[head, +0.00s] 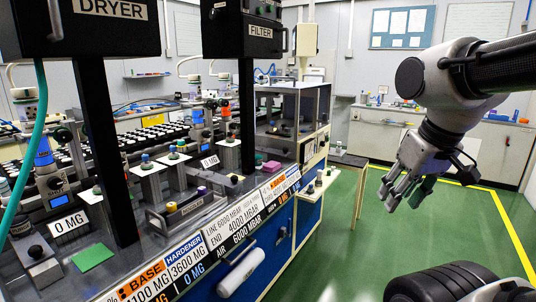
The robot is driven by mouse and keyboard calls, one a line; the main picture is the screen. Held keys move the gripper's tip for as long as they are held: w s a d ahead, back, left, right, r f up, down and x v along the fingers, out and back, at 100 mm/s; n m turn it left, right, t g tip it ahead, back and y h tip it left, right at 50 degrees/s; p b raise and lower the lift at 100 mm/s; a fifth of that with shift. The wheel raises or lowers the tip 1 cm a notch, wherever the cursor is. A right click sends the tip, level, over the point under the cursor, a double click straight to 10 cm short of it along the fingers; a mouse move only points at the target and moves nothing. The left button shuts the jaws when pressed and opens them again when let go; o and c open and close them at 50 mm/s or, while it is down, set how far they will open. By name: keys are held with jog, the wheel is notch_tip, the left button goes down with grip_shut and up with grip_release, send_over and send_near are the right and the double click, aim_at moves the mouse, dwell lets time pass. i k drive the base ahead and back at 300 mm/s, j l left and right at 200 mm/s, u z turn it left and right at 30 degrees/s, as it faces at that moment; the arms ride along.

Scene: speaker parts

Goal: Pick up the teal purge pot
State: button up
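My gripper (402,193) hangs at the right over the green floor, fingers pointing down and to the left. Its fingers are apart, with nothing visible between them. It is well away from the bench. Several small pot-like pieces stand on the bench at the left. One with a teal-looking top (145,158) sits on a pale block, and a similar one (172,150) stands just to its right. They are too small for me to tell which, if either, is the teal purge pot.
The long bench (262,190) fills the left, with label strips along its front edge. Black posts carry the DRYER (112,8) and FILTER (260,30) boxes above it. A green square (92,256) lies on the bench. A small side table (346,160) stands at its far end. Open green floor (350,240) lies right.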

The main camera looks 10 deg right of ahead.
aim_at(259, 159)
jog(key=i+l+u, duration=0.35)
jog(key=i+l, duration=1.55)
